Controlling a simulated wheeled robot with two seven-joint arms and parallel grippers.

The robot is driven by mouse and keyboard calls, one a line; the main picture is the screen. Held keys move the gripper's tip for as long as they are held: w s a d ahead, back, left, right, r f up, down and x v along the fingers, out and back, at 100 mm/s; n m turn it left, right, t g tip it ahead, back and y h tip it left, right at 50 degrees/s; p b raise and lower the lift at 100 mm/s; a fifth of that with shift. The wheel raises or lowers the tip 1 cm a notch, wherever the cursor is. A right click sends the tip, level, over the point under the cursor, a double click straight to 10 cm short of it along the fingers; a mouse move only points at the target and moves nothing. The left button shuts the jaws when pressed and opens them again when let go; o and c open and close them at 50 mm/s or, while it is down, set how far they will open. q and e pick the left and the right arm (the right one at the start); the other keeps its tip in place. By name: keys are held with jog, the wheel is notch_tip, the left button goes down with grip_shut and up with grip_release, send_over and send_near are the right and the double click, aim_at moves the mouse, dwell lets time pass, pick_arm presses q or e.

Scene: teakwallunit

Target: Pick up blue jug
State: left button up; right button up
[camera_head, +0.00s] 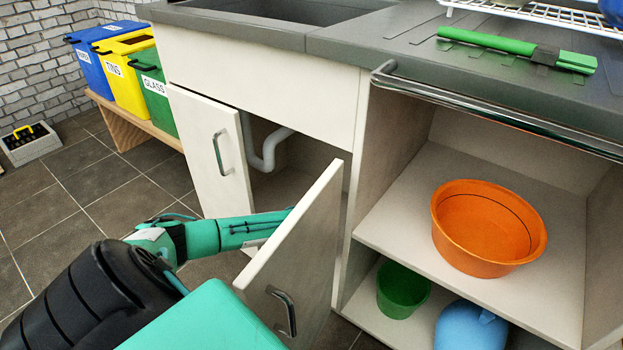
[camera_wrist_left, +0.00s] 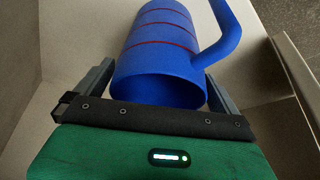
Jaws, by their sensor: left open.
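A dark blue jug (camera_wrist_left: 160,60) with thin red rings and a large curved handle on its right fills the middle of the left wrist view. My left gripper (camera_wrist_left: 158,75) is open, with one finger on each side of the jug's near end. Whether the fingers touch it I cannot tell. In the head view my left arm reaches behind the open cabinet door (camera_head: 300,250), which hides the gripper and this jug. My right gripper is not in view.
The other cabinet door (camera_head: 200,150) also stands open, beside a white drain pipe (camera_head: 268,150). On the right shelves are an orange basin (camera_head: 490,235), a green pot (camera_head: 402,290) and a light blue rounded vessel (camera_head: 468,328). Recycling bins (camera_head: 118,75) stand at the left.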

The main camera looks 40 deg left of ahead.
pick_arm(q)
jog(key=shift+w+a+f, duration=0.1)
jog(key=shift+w+f, duration=0.1)
jog(key=shift+f, duration=0.35)
jog(key=c, duration=1)
jog(key=shift+o, duration=0.2)
